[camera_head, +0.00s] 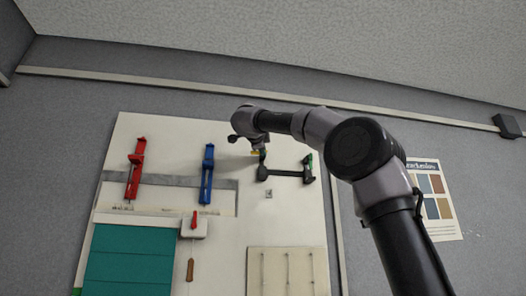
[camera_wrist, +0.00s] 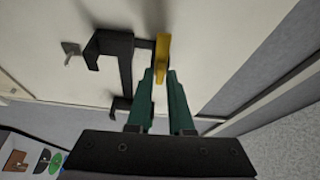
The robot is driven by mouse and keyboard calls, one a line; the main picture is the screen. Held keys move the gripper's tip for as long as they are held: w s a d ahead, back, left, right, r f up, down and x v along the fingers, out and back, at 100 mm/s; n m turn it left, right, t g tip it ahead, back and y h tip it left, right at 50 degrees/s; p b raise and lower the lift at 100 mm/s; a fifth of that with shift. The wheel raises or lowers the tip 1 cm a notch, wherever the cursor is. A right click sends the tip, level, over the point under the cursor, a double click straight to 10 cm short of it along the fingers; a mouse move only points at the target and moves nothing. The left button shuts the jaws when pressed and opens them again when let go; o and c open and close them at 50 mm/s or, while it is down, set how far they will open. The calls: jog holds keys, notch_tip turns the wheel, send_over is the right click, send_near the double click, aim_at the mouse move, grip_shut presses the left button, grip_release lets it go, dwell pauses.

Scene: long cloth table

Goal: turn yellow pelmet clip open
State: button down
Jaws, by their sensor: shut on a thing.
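The yellow pelmet clip (camera_wrist: 162,52) shows in the wrist view as a narrow yellow piece beside the black bracket (camera_wrist: 125,70) on the pale board. My gripper (camera_wrist: 160,72) has its two green fingers closed around the clip's near end. The fingers hide that end. In the head view only a small bit of yellow (camera_head: 255,153) shows below my wrist, at the left end of the black bracket (camera_head: 287,174). My arm reaches up to it from the lower right.
A red clamp-like fixture (camera_head: 134,170) and a blue one (camera_head: 207,175) are mounted left of the bracket. Below are a white box with a red lever (camera_head: 194,226), a teal panel (camera_head: 128,262) and a beige panel (camera_head: 288,272). A colour chart (camera_head: 434,200) hangs at right.

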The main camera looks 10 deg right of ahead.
jog(key=shift+m+g, duration=0.3)
jog(key=shift+m, duration=0.1)
jog(key=c, duration=0.9)
grip_release()
jog(key=v, duration=1)
jog(key=shift+s+a, duration=0.15)
jog(key=shift+s, duration=0.2)
